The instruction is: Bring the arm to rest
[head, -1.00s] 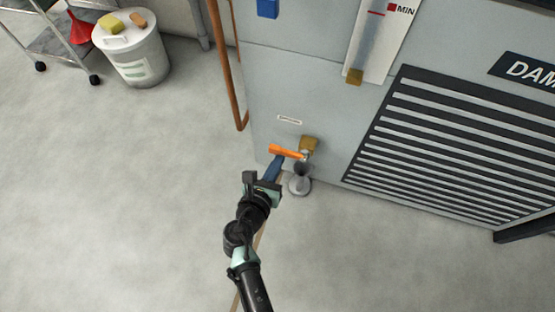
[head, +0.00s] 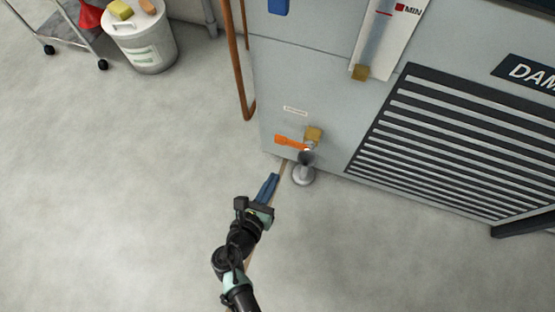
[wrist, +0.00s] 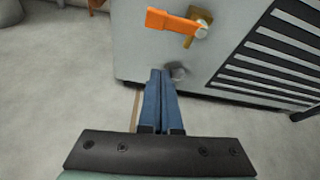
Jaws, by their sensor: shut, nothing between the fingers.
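My gripper (head: 272,181) has blue fingers and is out in front of the grey cabinet, low and apart from it. In the wrist view my gripper (wrist: 160,75) has its two fingers together with nothing between them. A valve with an orange lever (head: 289,141) and a brass body (head: 314,133) sits on the cabinet's lower front. The lever points left, roughly level, and is clear of my fingertips. The orange lever also shows in the wrist view (wrist: 170,20), beyond the fingers.
The grey cabinet (head: 290,75) has a dark slatted grille (head: 430,140) at right. A white bucket (head: 145,45) and a cart (head: 60,30) are at upper left. Open floor lies at left.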

